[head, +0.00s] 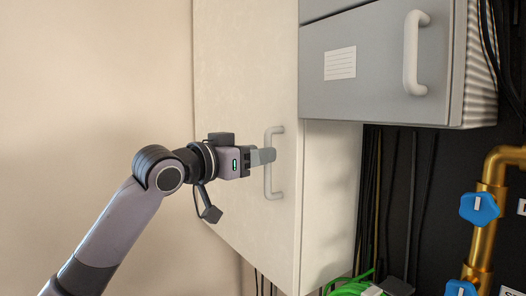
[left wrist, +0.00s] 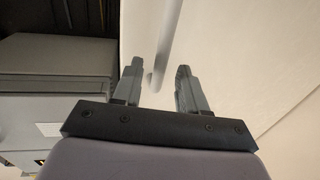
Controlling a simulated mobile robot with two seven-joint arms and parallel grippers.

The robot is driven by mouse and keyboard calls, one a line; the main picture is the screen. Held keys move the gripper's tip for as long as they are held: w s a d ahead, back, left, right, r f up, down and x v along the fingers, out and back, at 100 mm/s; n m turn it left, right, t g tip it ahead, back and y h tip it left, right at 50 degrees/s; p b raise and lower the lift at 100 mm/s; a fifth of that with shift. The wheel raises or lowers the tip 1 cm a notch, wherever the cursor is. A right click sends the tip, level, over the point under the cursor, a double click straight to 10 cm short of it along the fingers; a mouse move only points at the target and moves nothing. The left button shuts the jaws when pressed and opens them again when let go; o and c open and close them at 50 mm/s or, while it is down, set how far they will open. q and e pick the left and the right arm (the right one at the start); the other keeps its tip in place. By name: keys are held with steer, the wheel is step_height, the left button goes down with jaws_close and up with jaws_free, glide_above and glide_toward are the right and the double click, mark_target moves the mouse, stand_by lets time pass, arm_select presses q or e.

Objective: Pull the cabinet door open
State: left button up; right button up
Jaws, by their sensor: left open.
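The cabinet door (head: 235,90) is a tall cream panel, shut as far as I can see. Its white bar handle (head: 275,185) stands upright near the door's right edge. My left gripper (head: 264,156) is at the handle, level with its upper half. In the left wrist view the open fingers (left wrist: 156,80) point toward the door, and the handle (left wrist: 168,45) shows between and beyond them. I cannot tell whether a finger touches it. My right gripper is not in view.
A grey drawer unit (head: 375,70) with its own white handle (head: 412,52) juts out at the upper right. Brass pipes with blue valve knobs (head: 479,208) and hanging black cables are at the right. Green cable (head: 350,287) lies at the bottom. Bare wall (head: 90,80) is at the left.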

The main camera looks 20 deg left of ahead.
arm_select(q)
steer(key=shift+x, duration=1.1)
jaws_close()
steer(key=shift+s, duration=0.1)
